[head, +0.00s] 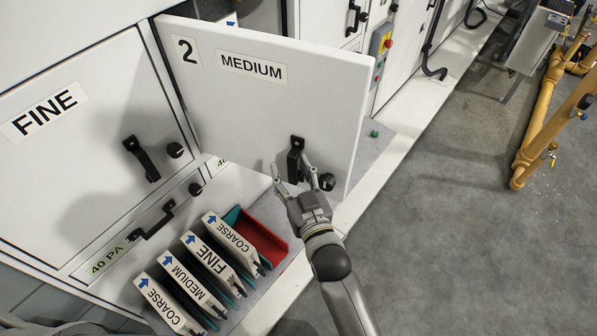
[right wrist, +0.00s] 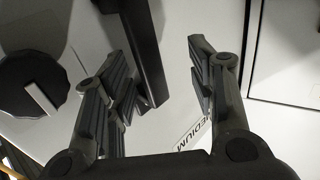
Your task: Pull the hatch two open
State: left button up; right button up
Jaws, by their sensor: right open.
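Hatch two (head: 270,105) is a white door labelled 2 and MEDIUM. It stands swung out from the cabinet in the head view, with a dark gap and a grey surface showing behind it. Its black handle (head: 295,160) is near the lower right, beside a round black knob (head: 327,182). My right gripper (head: 294,176) is open, with its fingers on either side of the handle's lower end. In the right wrist view the handle (right wrist: 146,50) passes between the open fingers; I cannot tell whether they touch it. My left gripper is not in view.
A closed hatch labelled FINE (head: 70,150) is on the left. Below, a rack holds several filters (head: 212,258) marked COARSE, MEDIUM and FINE, beside an empty red slot (head: 262,236). Yellow pipework (head: 540,125) stands at the right. The grey floor (head: 450,220) between is clear.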

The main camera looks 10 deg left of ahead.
jog(key=shift+a+r, duration=0.25)
jog(key=shift+a, duration=0.25)
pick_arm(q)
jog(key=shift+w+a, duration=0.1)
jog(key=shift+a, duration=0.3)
pick_arm(e)
jog(key=shift+d, duration=0.1)
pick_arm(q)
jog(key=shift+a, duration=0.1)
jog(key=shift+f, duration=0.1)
pick_arm(e)
jog(key=v, duration=1.2)
jog(key=shift+d+f, duration=0.25)
jog(key=shift+d, duration=0.05)
